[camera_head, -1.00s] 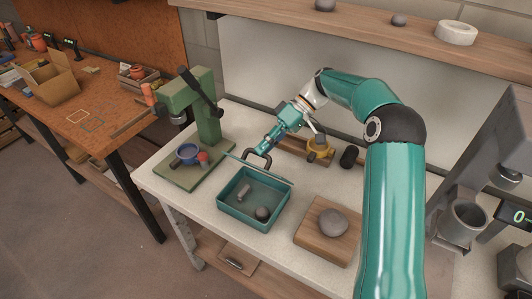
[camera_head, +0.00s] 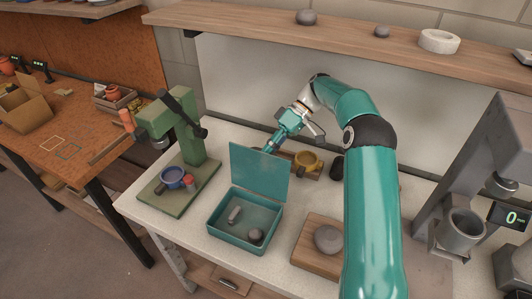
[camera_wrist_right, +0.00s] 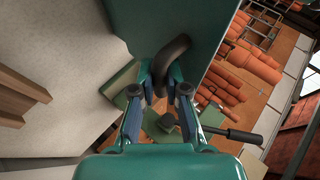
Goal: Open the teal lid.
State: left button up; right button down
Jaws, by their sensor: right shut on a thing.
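The teal box (camera_head: 243,240) sits on the pale worktop with its lid (camera_head: 259,173) raised at the back edge. The lid stands roughly upright, its inner face towards the head camera. In the right wrist view my right gripper (camera_wrist_right: 160,92) is shut on the lid's dark curved handle (camera_wrist_right: 172,58), and the teal lid (camera_wrist_right: 175,18) fills the top. My left gripper is not in view.
A green press (camera_head: 190,140) with a blue cup (camera_head: 172,177) stands left of the box. A wooden board (camera_head: 310,258) with a grey lump is at the right. A shelf (camera_head: 350,41) runs above the back.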

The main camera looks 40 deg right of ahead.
jog(key=shift+f, duration=0.55)
jog(key=c, duration=1.5)
grip_release()
jog(key=shift+w+d+r, duration=0.1)
jog(key=shift+w+d, duration=0.05)
jog(key=shift+r, duration=0.1)
